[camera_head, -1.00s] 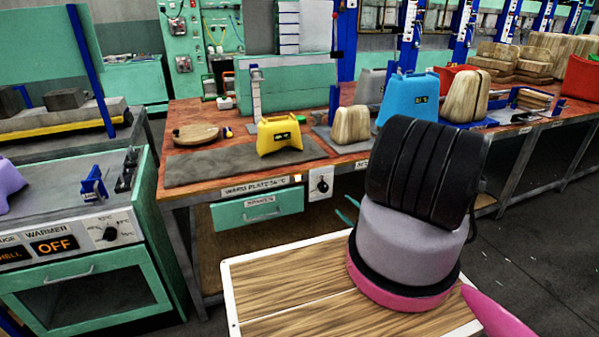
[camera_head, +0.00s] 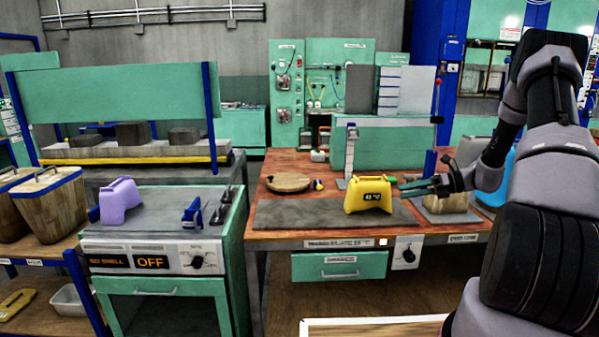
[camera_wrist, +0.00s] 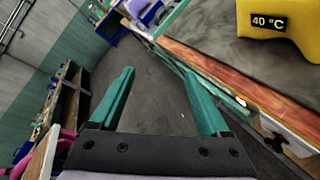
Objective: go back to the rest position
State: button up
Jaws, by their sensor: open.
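My gripper (camera_head: 421,187) is at the end of my raised arm at the right of the head view, to the right of the yellow block with a display (camera_head: 368,194). In the wrist view its two green fingers (camera_wrist: 165,100) stand apart with nothing between them, and grey floor shows beyond. The yellow block also shows at the top right of the wrist view (camera_wrist: 285,25), apart from the fingers; its display reads about 40 °C there.
The red-brown bench (camera_head: 270,222) carries a grey plate (camera_head: 290,214), a round wooden board (camera_head: 288,182) and a wooden block (camera_head: 440,203). The warmer (camera_head: 160,255), marked OFF, stands left with a purple piece (camera_head: 119,202). A wooden-topped surface (camera_head: 375,328) is at the bottom.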

jog(key=s+a+r+n+g+h, duration=0.1)
jog(key=s+a+r+n+h, duration=0.2)
jog(key=s+a+r+n, duration=0.5)
jog(key=s+a+r+n+g+h, duration=0.15)
jog(key=s+r+n+h, duration=0.3)
jog(key=r, duration=0.65)
jog(key=s+r+n+t+h, duration=0.2)
jog(key=s+r+n, duration=0.3)
jog(key=s, duration=0.4)
jog(key=s+r+n+t+h, duration=0.2)
jog(key=s+r+n+t, duration=0.2)
jog(key=s+n, duration=0.4)
jog(key=shift+s+a+r, duration=0.35)
jog(key=shift+s+r, duration=0.45)
jog(key=shift+r, duration=0.1)
